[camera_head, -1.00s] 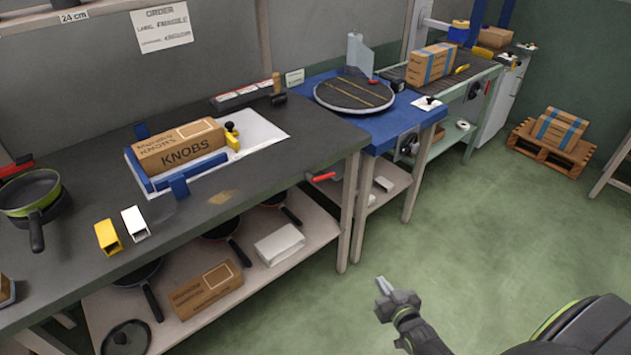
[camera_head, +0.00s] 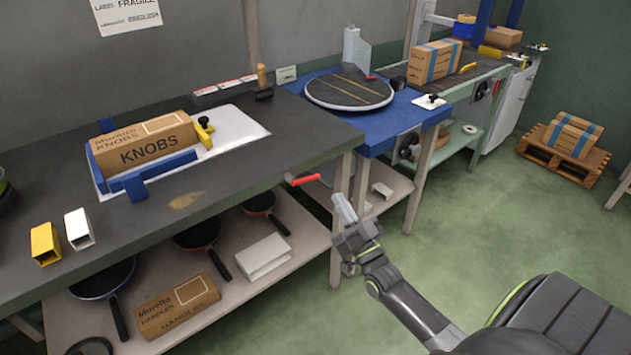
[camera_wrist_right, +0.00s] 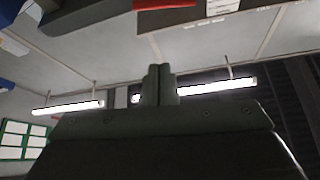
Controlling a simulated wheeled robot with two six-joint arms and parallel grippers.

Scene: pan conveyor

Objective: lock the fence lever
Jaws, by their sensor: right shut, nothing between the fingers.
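A red lever handle (camera_head: 304,180) sticks out at the front right edge of the grey bench; red also shows at the top of the right wrist view (camera_wrist_right: 165,4). A blue fence (camera_head: 150,178) on the bench lies along the KNOBS carton (camera_head: 147,147). A yellow block with a black knob (camera_head: 204,132) stands at the carton's right end. I cannot tell from the labels which is the fence lever. My right gripper (camera_head: 343,208) is shut and empty, pointing up, right of and below the red handle and apart from it. My left gripper is out of view.
The grey bench edge (camera_head: 230,185) and its leg stand left of my right gripper. A blue table with a round turntable (camera_head: 349,92) stands beyond it. Pans and a carton (camera_head: 177,306) lie on the lower shelf. Green floor (camera_head: 470,220) is open to the right.

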